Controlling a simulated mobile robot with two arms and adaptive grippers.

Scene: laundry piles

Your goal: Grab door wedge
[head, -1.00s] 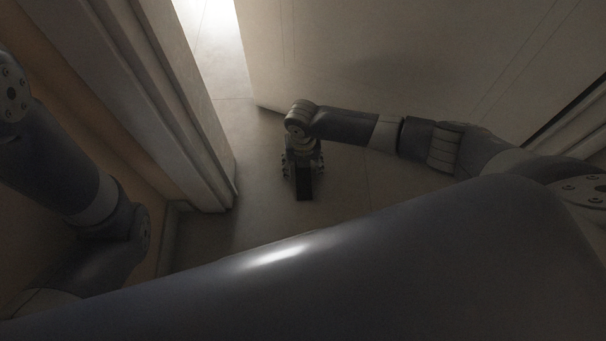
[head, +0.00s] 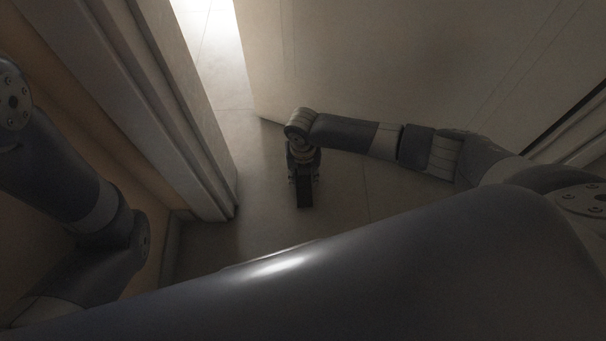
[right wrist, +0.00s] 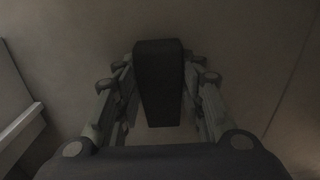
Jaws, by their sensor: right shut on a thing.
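The door wedge (head: 304,190) is a dark, tapered block, seen below my right wrist in the head view. In the right wrist view the wedge (right wrist: 159,82) sits between the two fingers, its narrower end toward the camera. My right gripper (head: 304,176) is shut on it, with a finger on each side; the gripper also shows in the right wrist view (right wrist: 160,85). I cannot tell how far the wedge is from the floor. Of my left arm only links show at the left of the head view; its gripper is out of view.
A pale door panel (head: 400,60) stands behind my right arm. A door frame (head: 185,110) rises at the left. Between them a gap opens onto a bright tiled floor (head: 215,55). The floor (head: 260,215) around the gripper is dim and clear.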

